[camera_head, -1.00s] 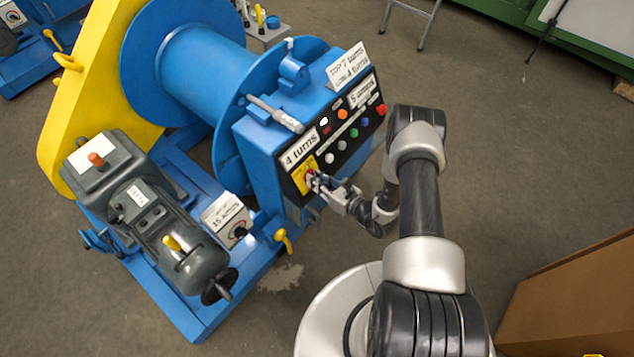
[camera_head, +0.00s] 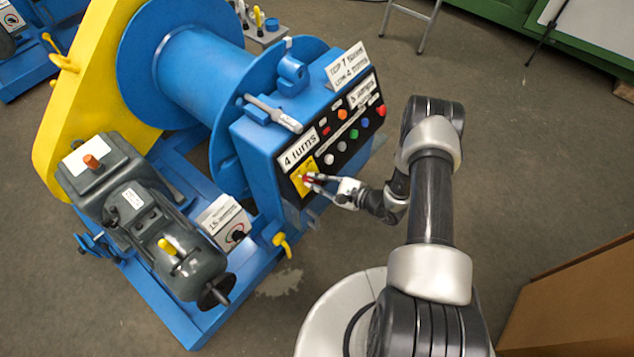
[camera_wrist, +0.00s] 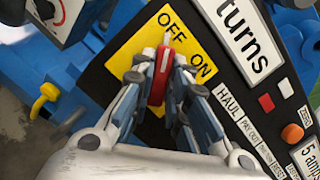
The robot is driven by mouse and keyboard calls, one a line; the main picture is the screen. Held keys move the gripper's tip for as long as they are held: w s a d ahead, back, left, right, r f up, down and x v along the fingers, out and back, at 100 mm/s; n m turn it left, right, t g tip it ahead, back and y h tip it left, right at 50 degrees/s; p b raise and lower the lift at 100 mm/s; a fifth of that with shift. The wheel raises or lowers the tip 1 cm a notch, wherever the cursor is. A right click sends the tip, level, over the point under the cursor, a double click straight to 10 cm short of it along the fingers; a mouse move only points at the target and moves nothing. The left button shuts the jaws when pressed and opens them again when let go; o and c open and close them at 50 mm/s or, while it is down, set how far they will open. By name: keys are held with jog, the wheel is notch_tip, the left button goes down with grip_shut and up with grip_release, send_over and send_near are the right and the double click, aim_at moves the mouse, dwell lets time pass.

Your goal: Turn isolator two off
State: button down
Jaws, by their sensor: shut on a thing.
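A red switch handle (camera_wrist: 160,75) sits on a yellow plate (camera_wrist: 130,58) marked OFF and ON, on the black front panel of the blue machine. In the wrist view the handle points up, close to the OFF word, with ON to its right. My gripper (camera_wrist: 160,78) is shut on the red handle, one finger on each side; the fingers hide its lower part. In the head view my gripper (camera_head: 318,180) reaches the yellow plate (camera_head: 299,184) from the right. No label reading isolator two is legible.
Coloured buttons (camera_head: 353,134) and a "4 turns" label (camera_head: 298,150) share the panel. A smaller box with a black knob (camera_head: 238,236) stands to the left, above a yellow lever (camera_head: 283,242). A brown box (camera_head: 575,300) stands at the lower right.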

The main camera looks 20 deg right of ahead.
jog(key=shift+n, duration=1)
jog(key=c, duration=1.6)
grip_release()
jog(key=shift+o, duration=0.2)
jog(key=v, duration=1.2)
jog(key=shift+w+d+r, duration=0.1)
jog(key=shift+w, duration=0.05)
